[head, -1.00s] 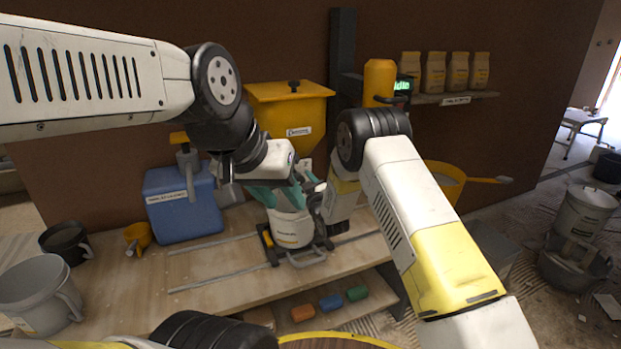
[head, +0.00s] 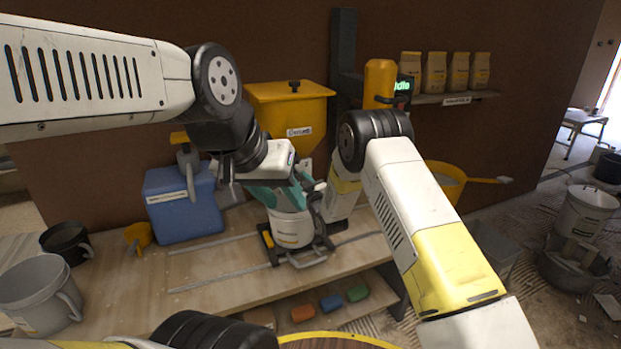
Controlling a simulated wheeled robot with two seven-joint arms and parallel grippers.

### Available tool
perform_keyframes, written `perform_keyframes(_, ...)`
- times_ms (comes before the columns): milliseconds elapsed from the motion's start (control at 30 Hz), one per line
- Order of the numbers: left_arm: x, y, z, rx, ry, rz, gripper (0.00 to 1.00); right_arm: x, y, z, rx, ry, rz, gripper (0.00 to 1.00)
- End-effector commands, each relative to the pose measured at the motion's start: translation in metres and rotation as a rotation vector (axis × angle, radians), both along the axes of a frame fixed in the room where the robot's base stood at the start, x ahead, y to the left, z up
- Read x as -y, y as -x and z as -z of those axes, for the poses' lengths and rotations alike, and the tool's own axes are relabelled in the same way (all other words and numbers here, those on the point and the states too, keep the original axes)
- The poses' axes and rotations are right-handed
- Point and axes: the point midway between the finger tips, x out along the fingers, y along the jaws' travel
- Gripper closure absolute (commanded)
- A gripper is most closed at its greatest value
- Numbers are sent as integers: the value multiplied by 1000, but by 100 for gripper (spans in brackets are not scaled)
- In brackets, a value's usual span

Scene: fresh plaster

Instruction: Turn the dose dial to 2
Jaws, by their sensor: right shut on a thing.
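The dose dial itself is hidden from view; the lower front of the yellow hopper (head: 290,108) is mostly covered by my arms. My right gripper (head: 316,186) comes in from the right, just in front of the hopper's lower part and above the bucket's right side. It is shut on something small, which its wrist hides. My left gripper (head: 282,198) is lower, with its teal fingers spread apart over the rim of a white bucket (head: 292,230). It looks open, and I cannot tell whether it touches the rim.
The bucket stands in a dark cradle between metal rails (head: 215,280) on the wooden bench. A green display (head: 403,86) reads "Idle". A blue container (head: 183,205) stands left, with a grey pail (head: 38,293) in front. Paper bags (head: 434,73) stand on the shelf.

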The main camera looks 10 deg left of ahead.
Motion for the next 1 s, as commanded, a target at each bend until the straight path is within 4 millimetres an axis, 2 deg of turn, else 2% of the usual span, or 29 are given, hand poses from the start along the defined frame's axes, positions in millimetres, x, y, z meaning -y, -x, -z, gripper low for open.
perform_keyframes(267,0,0,0,0,0,0,62,2,-1,0,-96,-143,3,100)
perform_keyframes(1000,0,0,0,0,0,0,62,5,-3,1,-487,-722,3,100)
